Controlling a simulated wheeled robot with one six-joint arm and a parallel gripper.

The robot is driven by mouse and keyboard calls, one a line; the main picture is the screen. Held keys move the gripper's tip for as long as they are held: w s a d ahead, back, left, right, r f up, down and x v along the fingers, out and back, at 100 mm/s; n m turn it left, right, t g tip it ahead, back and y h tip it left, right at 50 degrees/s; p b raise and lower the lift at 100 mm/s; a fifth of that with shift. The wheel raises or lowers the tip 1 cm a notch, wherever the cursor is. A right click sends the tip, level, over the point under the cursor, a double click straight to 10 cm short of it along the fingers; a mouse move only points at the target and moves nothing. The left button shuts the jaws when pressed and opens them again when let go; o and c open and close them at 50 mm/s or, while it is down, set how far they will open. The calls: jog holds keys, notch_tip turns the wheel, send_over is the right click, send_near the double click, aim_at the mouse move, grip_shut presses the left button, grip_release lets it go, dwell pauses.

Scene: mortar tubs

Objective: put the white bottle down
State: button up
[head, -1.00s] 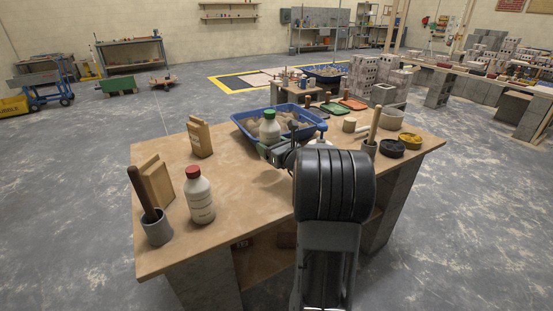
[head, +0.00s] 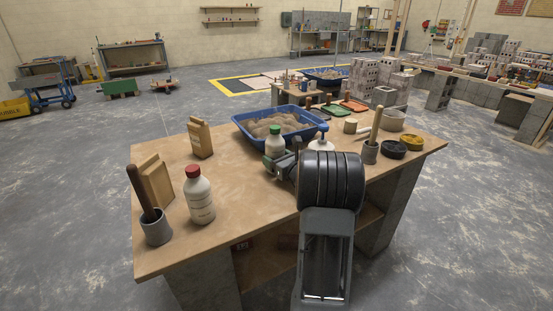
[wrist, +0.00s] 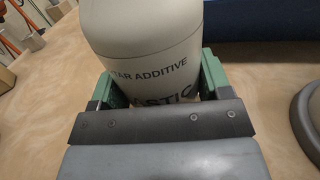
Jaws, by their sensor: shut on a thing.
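A white bottle with a green cap (head: 275,138) is held upright in my gripper (head: 275,160), close in front of the blue tub. In the wrist view the bottle's body (wrist: 145,42) with dark lettering stands between the green finger pads of my gripper (wrist: 160,85). The jaws are shut on its lower part. The bottle's base is hidden by the gripper, so I cannot tell whether it touches the table. A similar white bottle with a red cap (head: 200,200) stands on the table at the left.
The wooden table (head: 235,190) has clear room left of my gripper. A blue tub (head: 243,136) of sandy stuff stands behind. A blue-topped white bottle (head: 322,140) is close at the right. A grey pot (head: 156,229) and tan packs (head: 200,138) stand left.

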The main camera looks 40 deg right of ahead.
jog(key=o, duration=1.3)
jog(key=shift+f, duration=0.1)
jog(key=shift+s+r, duration=0.2)
jog(key=s, duration=1.1)
jog(key=shift+s+d+p, duration=0.1)
jog(key=shift+s+p, duration=0.25)
